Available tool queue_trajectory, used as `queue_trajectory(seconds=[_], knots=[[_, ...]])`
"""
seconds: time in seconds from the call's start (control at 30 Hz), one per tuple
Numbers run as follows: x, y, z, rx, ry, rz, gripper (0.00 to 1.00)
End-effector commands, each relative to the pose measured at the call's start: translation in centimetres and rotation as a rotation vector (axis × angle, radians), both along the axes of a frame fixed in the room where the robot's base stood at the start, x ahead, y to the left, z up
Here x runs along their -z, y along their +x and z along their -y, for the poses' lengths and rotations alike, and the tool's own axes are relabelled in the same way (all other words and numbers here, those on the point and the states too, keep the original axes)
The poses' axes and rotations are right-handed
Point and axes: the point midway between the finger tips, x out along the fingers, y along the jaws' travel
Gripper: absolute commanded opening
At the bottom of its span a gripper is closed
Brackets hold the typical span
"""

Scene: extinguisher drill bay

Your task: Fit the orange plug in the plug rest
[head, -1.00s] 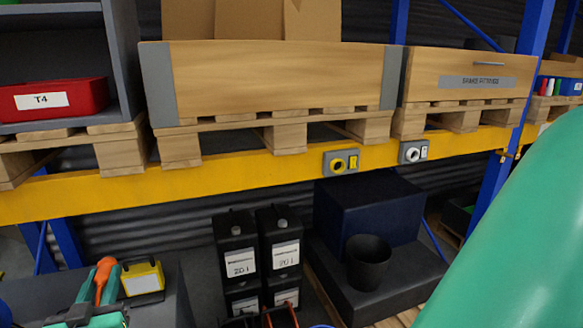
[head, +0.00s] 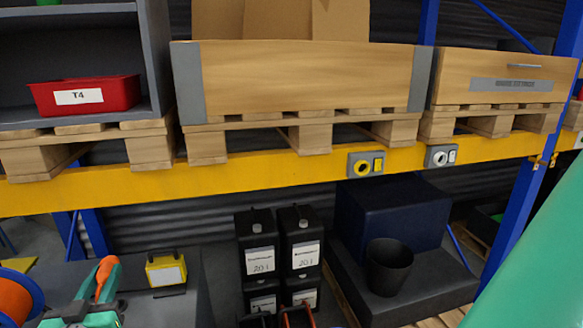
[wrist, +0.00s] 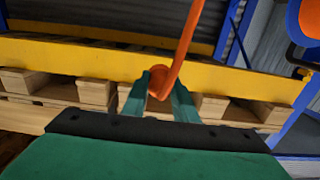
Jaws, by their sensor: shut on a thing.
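My gripper (head: 95,288) is at the lower left of the head view, with its teal fingers shut on the orange plug (head: 105,268). In the wrist view the fingers (wrist: 160,98) close on the orange plug (wrist: 158,80), and an orange cable runs up from it. Two grey boxes are mounted on the yellow beam, one with a yellow ring (head: 362,168) and one with a white ring (head: 440,158). I cannot tell whether either is the plug rest. The plug is apart from both, well to their left in the head view.
A blue reel with orange cable (head: 18,296) is at the far left. The yellow beam (head: 230,180) crosses under loaded pallets. Black canisters (head: 257,255), a black bucket (head: 388,266) and a yellow case (head: 166,272) stand below. A blue upright (head: 520,215) is at right.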

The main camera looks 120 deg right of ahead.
Motion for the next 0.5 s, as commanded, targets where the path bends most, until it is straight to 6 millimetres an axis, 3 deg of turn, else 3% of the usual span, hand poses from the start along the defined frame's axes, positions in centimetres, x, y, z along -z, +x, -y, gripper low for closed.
queue_trajectory(seconds=[0.5], knots=[[0.6, 3.0, 0.9, -0.001, 0.0, 0.0, 0.0]])
